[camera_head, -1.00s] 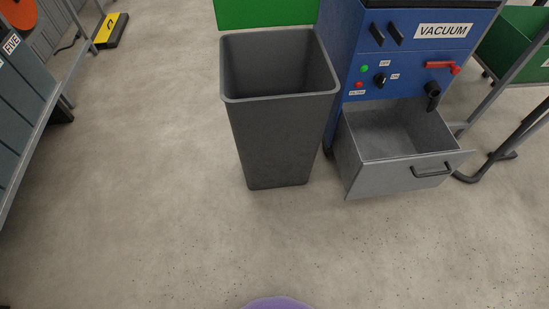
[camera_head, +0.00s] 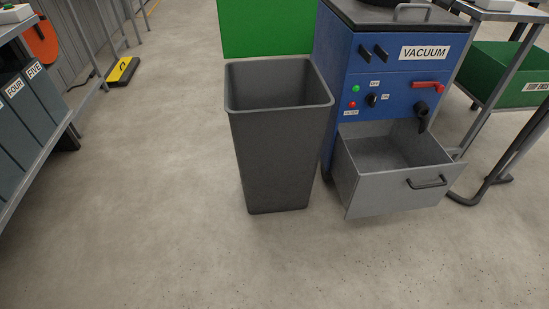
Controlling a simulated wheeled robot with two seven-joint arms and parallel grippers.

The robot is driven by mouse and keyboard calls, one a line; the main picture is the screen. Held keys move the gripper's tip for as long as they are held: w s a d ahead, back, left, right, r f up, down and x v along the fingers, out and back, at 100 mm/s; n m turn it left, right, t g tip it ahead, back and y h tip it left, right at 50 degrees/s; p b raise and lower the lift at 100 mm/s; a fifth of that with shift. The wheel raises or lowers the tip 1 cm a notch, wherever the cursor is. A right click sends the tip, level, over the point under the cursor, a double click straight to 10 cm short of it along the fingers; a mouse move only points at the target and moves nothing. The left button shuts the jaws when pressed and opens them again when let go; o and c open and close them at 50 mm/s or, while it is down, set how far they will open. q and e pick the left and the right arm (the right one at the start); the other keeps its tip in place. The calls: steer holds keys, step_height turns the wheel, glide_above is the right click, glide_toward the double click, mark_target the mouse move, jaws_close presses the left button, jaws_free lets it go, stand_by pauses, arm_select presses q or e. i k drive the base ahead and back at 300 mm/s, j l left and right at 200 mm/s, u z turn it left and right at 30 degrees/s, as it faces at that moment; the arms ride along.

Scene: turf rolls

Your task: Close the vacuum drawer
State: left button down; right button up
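The vacuum (camera_head: 392,90) is a blue cabinet with a "VACUUM" label, at the upper right of the head view. Its grey metal drawer (camera_head: 388,190) is pulled out at the bottom, with its open top showing an empty-looking inside. A dark bar handle (camera_head: 428,182) sits on the drawer's front. A black spout (camera_head: 422,112) hangs above the drawer. Neither of my grippers is in view.
A tall grey bin (camera_head: 275,150) stands just left of the vacuum. A metal-legged table (camera_head: 510,140) with a green box (camera_head: 508,75) is at the right. A shelf with grey bins (camera_head: 30,110) is at the left. The floor (camera_head: 170,230) in front is clear.

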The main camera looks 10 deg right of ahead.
mark_target(382, 166)
steer(key=z, duration=1.35)
